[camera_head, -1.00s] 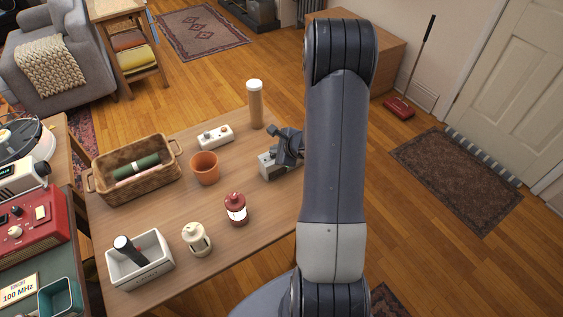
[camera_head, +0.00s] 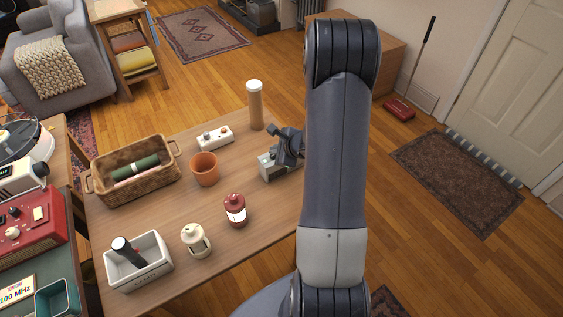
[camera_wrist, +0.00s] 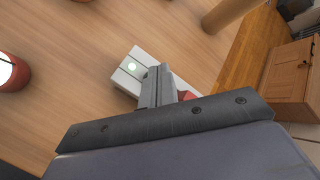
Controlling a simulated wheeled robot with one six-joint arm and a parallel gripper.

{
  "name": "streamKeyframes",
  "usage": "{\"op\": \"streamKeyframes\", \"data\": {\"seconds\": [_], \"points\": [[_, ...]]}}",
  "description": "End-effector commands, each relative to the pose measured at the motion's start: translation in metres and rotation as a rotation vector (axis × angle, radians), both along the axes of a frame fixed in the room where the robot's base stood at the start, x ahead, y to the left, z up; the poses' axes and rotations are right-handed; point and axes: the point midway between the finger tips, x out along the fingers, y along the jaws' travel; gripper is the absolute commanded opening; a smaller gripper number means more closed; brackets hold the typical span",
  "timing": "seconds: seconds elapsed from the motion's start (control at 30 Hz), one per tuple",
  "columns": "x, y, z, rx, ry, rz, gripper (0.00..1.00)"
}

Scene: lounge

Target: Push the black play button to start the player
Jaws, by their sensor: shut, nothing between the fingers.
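A small pale grey-white box, apparently the player (camera_head: 267,168), sits near the table's right edge in the head view, partly hidden by my gripper (camera_head: 284,157). Contact cannot be told.

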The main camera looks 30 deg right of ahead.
Motion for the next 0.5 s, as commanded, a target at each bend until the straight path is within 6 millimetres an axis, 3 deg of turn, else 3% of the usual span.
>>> {"op": "streamKeyframes", "data": {"seconds": [0.17,0.5], "points": [[0.0,0.0,0.003,0.0,0.0,0.0,0.0],[0.0,0.0,0.036,-0.002,-0.001,0.001,0.0]]}}
